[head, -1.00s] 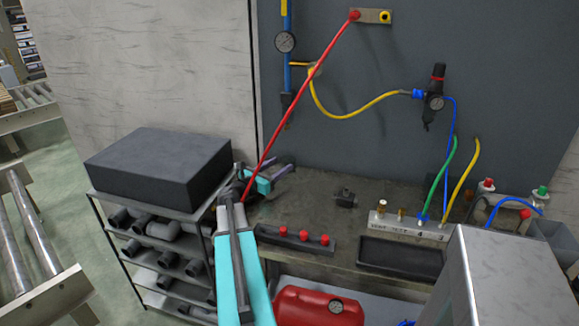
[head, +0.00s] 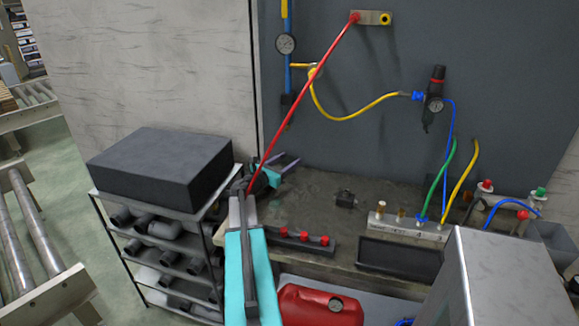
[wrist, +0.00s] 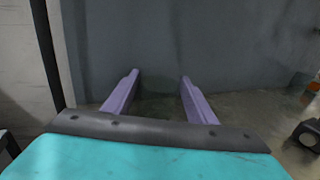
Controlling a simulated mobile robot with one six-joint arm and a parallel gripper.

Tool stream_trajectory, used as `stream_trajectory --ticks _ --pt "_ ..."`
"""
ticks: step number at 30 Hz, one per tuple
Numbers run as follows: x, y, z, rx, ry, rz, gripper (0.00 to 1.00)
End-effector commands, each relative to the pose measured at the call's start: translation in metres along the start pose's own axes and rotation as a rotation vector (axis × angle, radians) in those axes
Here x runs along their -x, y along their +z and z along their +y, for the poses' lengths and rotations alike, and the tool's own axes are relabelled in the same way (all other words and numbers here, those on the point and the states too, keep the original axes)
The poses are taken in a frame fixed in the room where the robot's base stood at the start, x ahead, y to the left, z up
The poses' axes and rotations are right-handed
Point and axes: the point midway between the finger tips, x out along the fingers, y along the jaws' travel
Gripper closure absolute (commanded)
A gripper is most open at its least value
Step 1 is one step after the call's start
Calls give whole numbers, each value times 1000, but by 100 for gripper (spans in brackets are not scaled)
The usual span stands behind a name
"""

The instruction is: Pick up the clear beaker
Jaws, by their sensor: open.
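I see no clear beaker in either view. My gripper (head: 288,160) is over the back left part of the grey workbench (head: 318,200), near the dark back panel. Its two purple fingers are spread apart with nothing between them in the wrist view (wrist: 160,78). My arm hides part of the bench's left end.
A black tray (head: 399,258) and a manifold with hoses (head: 408,227) stand to the right. A red hose (head: 300,105) runs down behind my arm. A dark block (head: 160,165) tops the left rack.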

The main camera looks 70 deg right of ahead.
Motion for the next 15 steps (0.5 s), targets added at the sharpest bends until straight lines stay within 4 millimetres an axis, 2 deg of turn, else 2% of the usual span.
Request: stream_trajectory --ticks 11,12,15 --pt "0 0 0 0 0 0 49" --pt "0 0 0 0 0 0 50" --pt "0 0 0 0 -1 0 67"
